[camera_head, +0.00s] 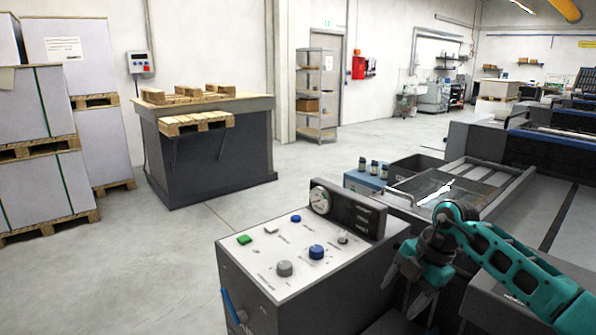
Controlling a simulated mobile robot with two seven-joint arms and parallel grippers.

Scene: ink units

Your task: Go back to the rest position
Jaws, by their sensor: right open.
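My right gripper (412,289) hangs at the lower right of the head view, on a teal and grey arm that comes in from the right edge. Its dark fingers point down and are apart, with nothing seen between them. It is just right of the grey control console (247,292), in front of the dark machine side. My left gripper is not in view.
The console carries buttons, knobs and a round gauge (320,200). Small dark bottles (373,168) stand on a blue box behind it. A dark bench with pallets (196,122) and wrapped stacks (37,195) stand left. Open grey floor (150,260) lies between.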

